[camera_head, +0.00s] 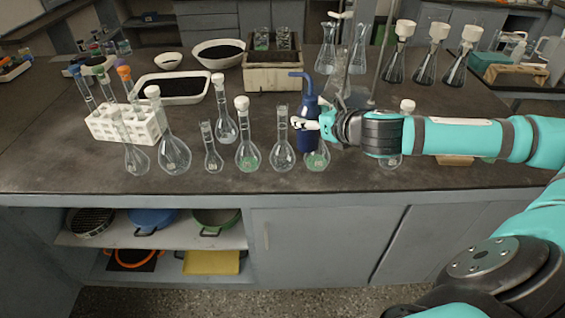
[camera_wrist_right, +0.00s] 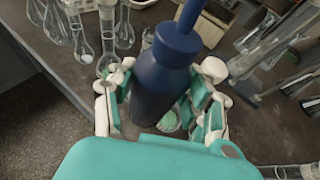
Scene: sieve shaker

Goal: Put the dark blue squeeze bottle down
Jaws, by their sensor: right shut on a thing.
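The dark blue squeeze bottle (camera_head: 308,128) stands upright in the head view near the front of the bench, among glass flasks. Its bent blue spout points to the left. My right gripper (camera_head: 312,124) is shut on it, reaching in from the right. In the right wrist view the bottle (camera_wrist_right: 163,80) sits between the fingers of the right gripper (camera_wrist_right: 160,105), which touch it on both sides. Whether its base touches the bench cannot be told. My left gripper is not in view.
Volumetric flasks (camera_head: 248,150) stand close on the left, and one flask (camera_head: 317,158) is right at the bottle. A white tube rack (camera_head: 125,125) is further left. Stoppered conical flasks (camera_head: 428,68) and a wooden box (camera_head: 272,78) stand behind. The bench's front strip (camera_head: 230,185) is clear.

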